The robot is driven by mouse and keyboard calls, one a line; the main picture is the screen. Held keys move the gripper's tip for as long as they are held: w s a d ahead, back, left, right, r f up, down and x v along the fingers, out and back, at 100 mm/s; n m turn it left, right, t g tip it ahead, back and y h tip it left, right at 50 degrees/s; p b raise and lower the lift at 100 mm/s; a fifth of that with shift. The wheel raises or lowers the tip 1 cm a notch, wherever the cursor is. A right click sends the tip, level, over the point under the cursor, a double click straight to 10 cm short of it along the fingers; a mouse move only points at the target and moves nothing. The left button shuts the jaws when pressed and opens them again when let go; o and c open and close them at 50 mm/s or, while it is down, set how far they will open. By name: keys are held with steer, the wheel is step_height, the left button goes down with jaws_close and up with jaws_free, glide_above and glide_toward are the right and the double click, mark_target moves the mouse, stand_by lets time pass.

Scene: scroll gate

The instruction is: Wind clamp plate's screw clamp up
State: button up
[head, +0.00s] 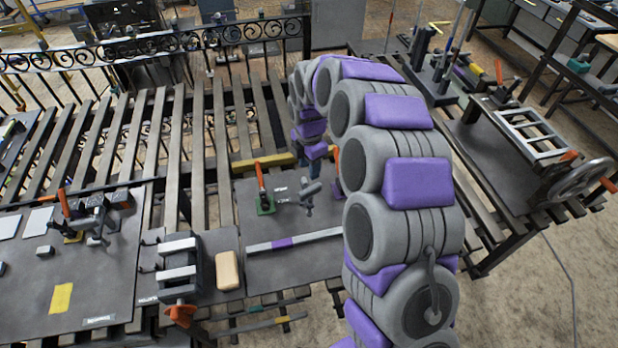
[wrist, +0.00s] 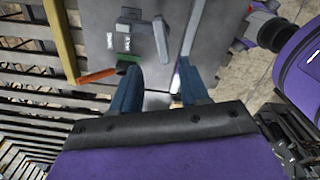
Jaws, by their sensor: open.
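The dark clamp plate (head: 262,225) lies on the slatted bench, left of my arm. A small grey upright fixture (head: 310,192) on it looks like the screw clamp, but its screw is too small to read. It seems to show in the wrist view as a grey block (wrist: 132,19) near the top. An orange-handled clamp (head: 262,190) with a green base stands left of it.
A grey bar (head: 315,237) with a purple band lies across the plate's front. A vise (head: 180,265) and a tan block (head: 228,270) stand to the left. A handwheel (head: 580,180) is at the far right. A scrolled iron railing (head: 160,45) runs along the back.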

step_height(320, 180, up, 6)
glide_above(310, 188)
steer(key=shift+a+r, duration=0.15)
steer(key=shift+a, duration=0.1)
step_height(310, 188, down, 17)
steer(key=m+b, duration=0.8)
steer(key=m, duration=2.8)
steer(key=shift+d, duration=0.15)
jaws_close()
